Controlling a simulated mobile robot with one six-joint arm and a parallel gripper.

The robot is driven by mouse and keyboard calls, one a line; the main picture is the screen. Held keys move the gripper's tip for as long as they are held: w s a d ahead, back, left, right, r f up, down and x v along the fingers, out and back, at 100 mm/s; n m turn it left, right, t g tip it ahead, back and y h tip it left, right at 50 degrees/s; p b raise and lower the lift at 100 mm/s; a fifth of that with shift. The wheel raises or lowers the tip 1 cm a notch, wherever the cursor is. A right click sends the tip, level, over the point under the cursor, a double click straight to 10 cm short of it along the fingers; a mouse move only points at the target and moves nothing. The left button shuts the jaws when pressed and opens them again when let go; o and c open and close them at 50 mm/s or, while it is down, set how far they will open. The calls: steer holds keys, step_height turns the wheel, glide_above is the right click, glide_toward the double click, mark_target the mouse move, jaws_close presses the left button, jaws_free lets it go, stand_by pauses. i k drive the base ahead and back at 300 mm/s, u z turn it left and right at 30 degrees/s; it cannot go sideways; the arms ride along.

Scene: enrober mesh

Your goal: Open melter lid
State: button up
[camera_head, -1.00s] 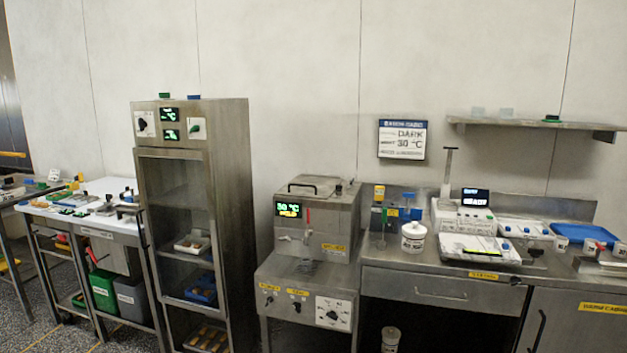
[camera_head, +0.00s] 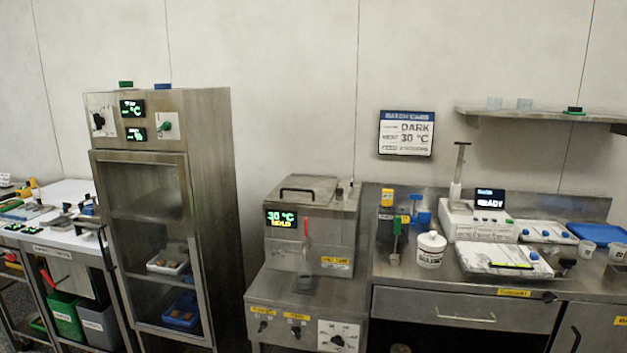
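The melter (camera_head: 285,248) is a steel box on a steel stand in the middle of the view, with a lit display reading 30 °C. Its lid (camera_head: 315,188) lies flat and shut on top, with a dark bar handle (camera_head: 297,190) across its left part. A red-handled lever (camera_head: 306,228) shows on the melter's front. My gripper is not in view, so its state is hidden.
A tall steel cabinet (camera_head: 215,200) stands left of the melter with a gap between. To the right, a steel counter (camera_head: 450,299) holds a white tub (camera_head: 430,249), a white device (camera_head: 470,220) and trays. The stand (camera_head: 280,303) has knobs in front.

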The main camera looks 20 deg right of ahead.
mark_target(317, 191)
steer(key=z, duration=0.05)
steer(key=i, duration=0.55)
steer(key=u, duration=0.7)
steer(key=i, duration=0.5)
steer(key=u, duration=0.35)
